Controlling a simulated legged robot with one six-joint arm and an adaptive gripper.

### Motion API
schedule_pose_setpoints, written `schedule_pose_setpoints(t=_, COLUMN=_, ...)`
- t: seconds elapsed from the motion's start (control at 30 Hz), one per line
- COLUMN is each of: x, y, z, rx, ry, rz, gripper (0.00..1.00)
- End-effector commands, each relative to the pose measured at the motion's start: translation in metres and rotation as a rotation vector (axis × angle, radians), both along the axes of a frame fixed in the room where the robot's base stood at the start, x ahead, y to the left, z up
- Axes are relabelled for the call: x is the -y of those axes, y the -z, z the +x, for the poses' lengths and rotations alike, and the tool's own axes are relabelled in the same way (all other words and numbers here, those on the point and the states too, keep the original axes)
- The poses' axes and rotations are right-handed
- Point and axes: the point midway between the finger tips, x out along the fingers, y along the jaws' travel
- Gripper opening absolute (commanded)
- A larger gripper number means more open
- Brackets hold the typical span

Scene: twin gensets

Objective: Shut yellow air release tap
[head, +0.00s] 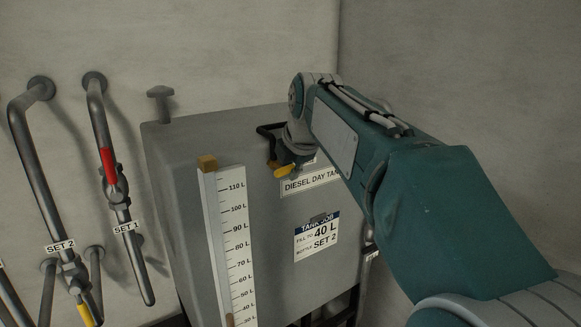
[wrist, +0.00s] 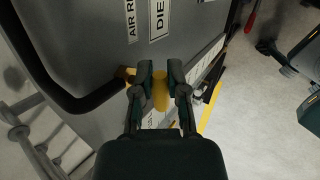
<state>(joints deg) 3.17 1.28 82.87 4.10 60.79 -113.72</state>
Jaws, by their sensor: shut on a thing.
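The yellow air release tap handle (head: 286,170) shows at the front top of the grey diesel day tank (head: 180,190). In the wrist view the yellow handle (wrist: 160,90) is between the two dark fingers of my gripper (wrist: 160,88). My gripper is shut on it. In the head view my gripper (head: 280,158) is partly hidden behind my own wrist and forearm. The brass tap body (wrist: 126,74) shows just left of the fingers. The label by the tap is only partly readable in the wrist view.
A white level gauge (head: 232,245) with a brown block on top runs down the tank front. A "fill to 40 L" notice (head: 316,238) is on the tank. Grey pipes with a red handle (head: 108,166) and a yellow handle (head: 84,313) stand at the left.

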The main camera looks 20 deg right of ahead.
Motion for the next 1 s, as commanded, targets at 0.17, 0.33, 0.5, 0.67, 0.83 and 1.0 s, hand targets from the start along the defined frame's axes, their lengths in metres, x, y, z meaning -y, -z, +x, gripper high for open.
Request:
schedule_pose_setpoints(t=0.17, x=0.0009, y=0.0048, z=0.0016, rx=-0.031, ry=0.002, rz=0.08, gripper=0.0)
schedule_pose_setpoints(t=0.33, x=0.0006, y=0.0057, z=0.0013, rx=-0.046, ry=0.001, rz=0.124, gripper=0.0)
schedule_pose_setpoints(t=0.5, x=0.0002, y=0.0065, z=0.0012, rx=-0.053, ry=0.0, rz=0.139, gripper=0.0)
schedule_pose_setpoints(t=0.67, x=0.0, y=0.007, z=0.001, rx=-0.055, ry=0.0, rz=0.143, gripper=0.0)
schedule_pose_setpoints(t=0.83, x=0.0, y=0.0074, z=0.0009, rx=-0.056, ry=0.0, rz=0.142, gripper=0.0)
schedule_pose_setpoints(t=1.0, x=0.0, y=0.0069, z=0.0007, rx=-0.055, ry=0.001, rz=0.142, gripper=0.54)
